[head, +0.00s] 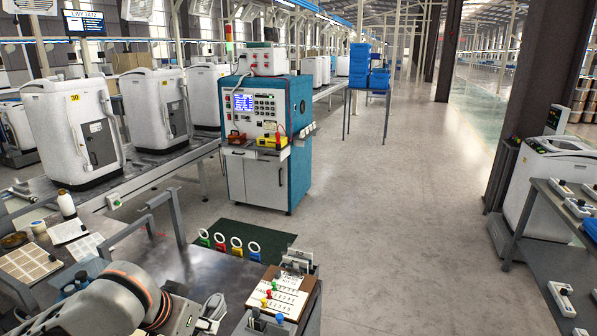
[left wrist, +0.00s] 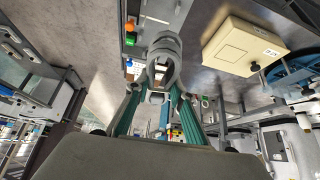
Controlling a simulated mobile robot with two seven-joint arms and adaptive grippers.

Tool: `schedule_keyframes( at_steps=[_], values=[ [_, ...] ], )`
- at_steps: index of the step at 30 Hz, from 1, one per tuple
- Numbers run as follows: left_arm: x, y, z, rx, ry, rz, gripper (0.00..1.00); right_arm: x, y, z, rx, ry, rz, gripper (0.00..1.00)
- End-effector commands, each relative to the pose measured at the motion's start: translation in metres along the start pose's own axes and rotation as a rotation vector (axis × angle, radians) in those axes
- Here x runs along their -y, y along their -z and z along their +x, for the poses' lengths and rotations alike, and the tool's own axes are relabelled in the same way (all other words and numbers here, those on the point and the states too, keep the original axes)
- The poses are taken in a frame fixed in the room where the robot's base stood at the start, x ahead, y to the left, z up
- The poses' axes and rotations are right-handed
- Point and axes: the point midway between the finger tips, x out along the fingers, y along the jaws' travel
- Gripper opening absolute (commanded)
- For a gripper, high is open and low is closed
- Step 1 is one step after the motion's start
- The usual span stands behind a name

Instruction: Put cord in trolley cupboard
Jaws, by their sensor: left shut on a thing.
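The cord (head: 214,307) is a light grey looped bundle, low in the head view above the dark workbench. My left gripper (head: 196,319) is at its left side, partly hidden by my arm. In the left wrist view the teal-padded fingers of the left gripper (left wrist: 158,98) are shut on the cord (left wrist: 164,50), whose loop stands out beyond the fingertips. The trolley (head: 302,105) is a teal and white cabinet on castors, beyond the bench. Its cupboard (head: 254,178) is the lower white front with dark handles and looks shut. My right gripper is not in view.
A green mat (head: 250,235) lies before the trolley. Open floor (head: 390,210) lies to the right.

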Motion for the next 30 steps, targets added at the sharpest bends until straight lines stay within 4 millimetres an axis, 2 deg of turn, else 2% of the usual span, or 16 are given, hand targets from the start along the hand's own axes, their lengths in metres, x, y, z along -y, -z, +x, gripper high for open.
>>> schedule_keyframes(
  at_steps=[1, 6, 12, 30],
  values=[
    [0.005, -0.005, -0.010, -0.004, 0.026, -0.030, 0.00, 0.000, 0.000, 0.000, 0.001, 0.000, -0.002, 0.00],
    [0.017, -0.020, -0.035, -0.003, 0.096, -0.142, 0.00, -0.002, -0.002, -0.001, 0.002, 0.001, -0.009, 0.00],
    [0.024, -0.030, -0.050, -0.001, 0.141, -0.218, 0.00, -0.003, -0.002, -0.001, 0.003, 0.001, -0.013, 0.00],
    [0.025, -0.031, -0.053, 0.001, 0.148, -0.237, 0.00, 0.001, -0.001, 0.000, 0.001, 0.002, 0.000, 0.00]
  ],
)
